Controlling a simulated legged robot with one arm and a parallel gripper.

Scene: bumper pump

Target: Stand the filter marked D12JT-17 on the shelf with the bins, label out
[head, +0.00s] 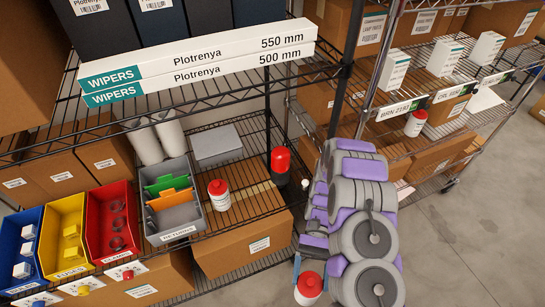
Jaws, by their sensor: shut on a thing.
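My arm reaches down at the right of the centre. My gripper (311,266), partly hidden by my own arm links, is shut on a white canister with a red top (309,288) at the bottom of the picture. The canister is low, in front of the shelf, and looks about upright. I cannot read its label or the mark D12JT-17. The shelf with the bins (262,203) is a black wire shelf to the left. The blue bin (21,250), yellow bin (65,236) and red bin (112,222) stand on it at the left.
A similar red-topped white canister (219,195) stands on this shelf beside a grey divided bin (173,205). A red-and-black cylinder (280,165) stands near its right end. Wiper boxes (200,68) overhang from above. Another canister (415,123) stands on the right rack. Floor (450,250) is clear at right.

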